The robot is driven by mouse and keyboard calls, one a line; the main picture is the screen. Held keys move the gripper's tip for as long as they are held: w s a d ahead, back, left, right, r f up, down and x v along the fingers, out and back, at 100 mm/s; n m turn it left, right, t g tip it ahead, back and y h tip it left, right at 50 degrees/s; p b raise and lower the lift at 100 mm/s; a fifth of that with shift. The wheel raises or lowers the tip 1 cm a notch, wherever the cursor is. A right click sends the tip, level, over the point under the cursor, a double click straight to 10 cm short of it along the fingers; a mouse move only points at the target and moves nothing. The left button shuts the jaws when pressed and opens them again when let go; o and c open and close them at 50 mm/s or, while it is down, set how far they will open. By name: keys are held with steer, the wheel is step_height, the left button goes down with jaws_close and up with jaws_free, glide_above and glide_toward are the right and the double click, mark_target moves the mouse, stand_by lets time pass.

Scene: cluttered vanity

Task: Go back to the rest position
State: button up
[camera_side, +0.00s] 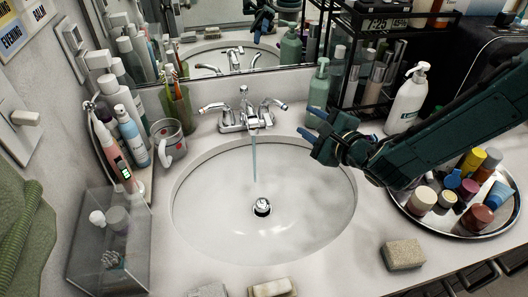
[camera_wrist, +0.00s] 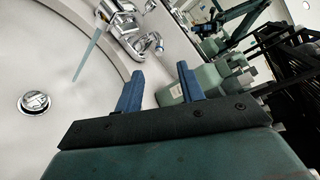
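My gripper (camera_side: 311,124) is at the right rim of the sink, with my arm reaching in from the right. Its two blue fingers stand apart with nothing between them; the wrist view also shows the open gripper (camera_wrist: 160,72). The chrome faucet (camera_side: 243,115) stands behind the basin, left of the gripper, and a thin blue-grey stream (camera_side: 254,158) hangs from its spout. The white sink (camera_side: 215,205) has a chrome drain plug (camera_side: 262,207) in its middle. A green pump bottle (camera_side: 319,88) stands just behind the gripper; it partly shows beyond the fingers in the wrist view.
A round tray (camera_side: 447,224) with several small jars sits below my arm. A white pump bottle (camera_side: 408,98) and a black rack (camera_side: 378,40) stand behind it. A mug (camera_side: 168,143) and several bottles are at left. A tan sponge (camera_side: 403,255) lies at front right.

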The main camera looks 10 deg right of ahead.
steer(key=s+d+r+n+g+h, duration=0.2)
steer(key=s+d+r+n+h, duration=0.15)
steer(key=d+r, duration=0.5)
steer(key=s+d+r+n+g+h, duration=0.25)
steer(key=s+d+r, duration=0.2)
steer(key=d, duration=0.65)
steer(key=s+d+r+n+g, duration=0.1)
steer(key=s+d+n, duration=0.1)
steer(key=s+n, duration=0.3)
steer(key=s+d+r+n+g+y, duration=0.1)
steer(key=s+n, duration=0.4)
steer(key=s, duration=0.8)
steer(key=s+d+r+n+g, duration=0.1)
steer(key=s+d+n+g, duration=0.2)
steer(key=s, duration=0.6)
steer(key=shift+d+r+n, duration=0.25)
steer(key=shift+d+n, duration=0.7)
steer(key=shift+n, duration=0.05)
